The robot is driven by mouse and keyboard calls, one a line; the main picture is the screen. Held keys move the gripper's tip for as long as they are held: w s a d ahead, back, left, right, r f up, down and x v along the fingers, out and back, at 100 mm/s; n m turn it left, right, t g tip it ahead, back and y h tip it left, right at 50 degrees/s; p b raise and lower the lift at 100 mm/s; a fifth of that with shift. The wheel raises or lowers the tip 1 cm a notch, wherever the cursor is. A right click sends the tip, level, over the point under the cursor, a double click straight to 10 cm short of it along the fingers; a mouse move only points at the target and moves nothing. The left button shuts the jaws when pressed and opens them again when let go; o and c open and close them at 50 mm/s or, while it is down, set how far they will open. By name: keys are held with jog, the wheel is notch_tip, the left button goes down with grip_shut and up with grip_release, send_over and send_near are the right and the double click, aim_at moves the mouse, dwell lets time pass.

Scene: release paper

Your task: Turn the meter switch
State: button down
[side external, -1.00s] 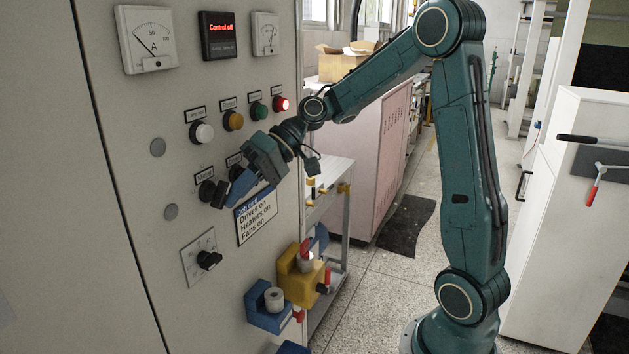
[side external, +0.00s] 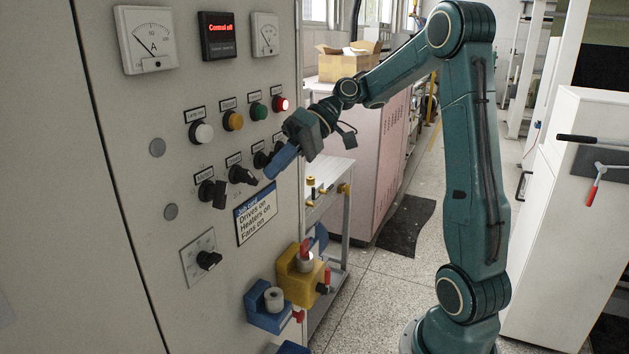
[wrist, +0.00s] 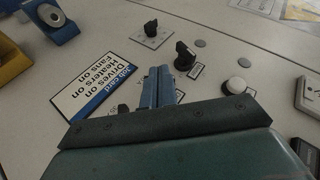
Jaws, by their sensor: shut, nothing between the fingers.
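My gripper (side external: 276,166), with blue fingers, is in front of the panel at the right end of a row of black rotary switches. Its fingers are shut and empty, and they also show in the wrist view (wrist: 159,86). The left switch (side external: 212,193) and the second switch (side external: 241,174) are clear of it. A third switch (side external: 262,159) is right beside the fingers; I cannot tell whether they touch. Lower down, a black knob (side external: 208,260) sits on a square scale plate. The switch labels are too small to read.
A job card (side external: 256,214) reads "Drives on, Heaters on, Fans on". Blue (side external: 262,318) and yellow (side external: 291,287) holders jut out below.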

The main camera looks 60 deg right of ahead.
jog(key=shift+s+d, duration=0.1)
jog(key=shift+d, duration=0.2)
jog(key=c, duration=2)
grip_release()
jog(key=o, duration=0.3)
jog(key=shift+r, duration=0.1)
jog(key=shift+o, duration=1.1)
jog(key=shift+a+r, duration=0.15)
jog(key=shift+a, duration=0.05)
jog(key=h, duration=0.5)
send_near(223, 185)
notch_tip(223, 185, up, 3)
jog(key=d, duration=0.2)
jog(key=shift+s+a+r+m+h, duration=0.2)
jog(key=shift+s+a+m+h, duration=0.2)
jog(key=shift+m, duration=0.1)
jog(key=shift+w+f, duration=0.1)
jog(key=shift+s+x, duration=0.2)
jog(key=shift+x, duration=6.6)
